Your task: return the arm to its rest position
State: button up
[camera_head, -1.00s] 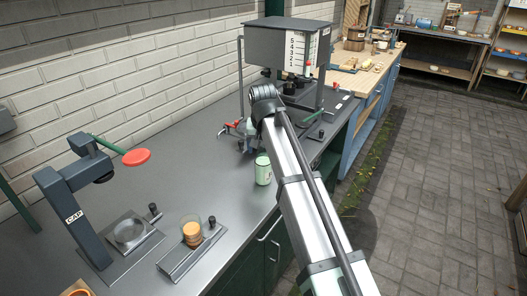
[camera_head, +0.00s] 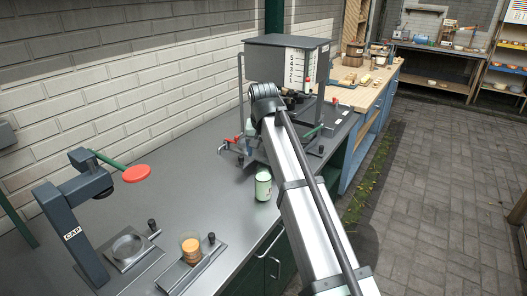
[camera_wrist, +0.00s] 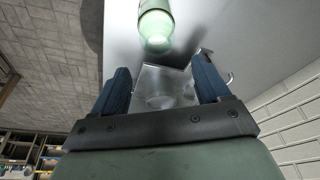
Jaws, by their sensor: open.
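My arm reaches from the lower right of the head view over the bench edge, bent at a dark joint in front of the filling machine (camera_head: 285,48). My gripper (camera_wrist: 162,75) shows in the wrist view with its two dark blue fingers wide apart. Nothing is clasped between them. A shiny square plate with a round shape lies beyond the fingers. A pale green jar (camera_head: 263,186) stands on the bench beside my arm. A pale green jar also shows at the top of the wrist view (camera_wrist: 156,27), apart from the fingers. My arm partly hides the machine's lower part.
A capping press (camera_head: 75,215) stands at the left of the grey bench (camera_head: 185,195). A small holder with an orange-filled glass (camera_head: 190,250) is near the front edge. A brick wall runs behind. Paved floor (camera_head: 440,190) lies open at right.

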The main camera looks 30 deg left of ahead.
jog(key=w+d+f+y, duration=0.2)
jog(key=w+d+f, duration=0.8)
jog(key=w, duration=0.2)
jog(key=s+d+f+m+g+h, duration=0.1)
jog(key=s+d+f, duration=0.1)
jog(key=d+f, duration=1.1)
jog(key=s+d+f+m+g+h, duration=0.25)
jog(key=d+f, duration=0.65)
jog(key=f, duration=0.8)
jog(key=s+d+f+g, duration=0.2)
jog(key=s+d+f, duration=1.4)
jog(key=d+f, duration=0.1)
jog(key=s+d+f+g, duration=0.1)
jog(key=s+d+f, duration=0.1)
jog(key=s, duration=0.6)
jog(key=s+d+f+m+g, duration=0.1)
jog(key=s+d+f, duration=0.2)
jog(key=s, duration=0.6)
jog(key=s+d+f+m+g, duration=0.1)
jog(key=s+d+f+g, duration=0.1)
jog(key=s+d, duration=0.3)
jog(key=s, duration=0.4)
jog(key=shift+d+f, duration=0.15)
jog(key=shift+f, duration=0.25)
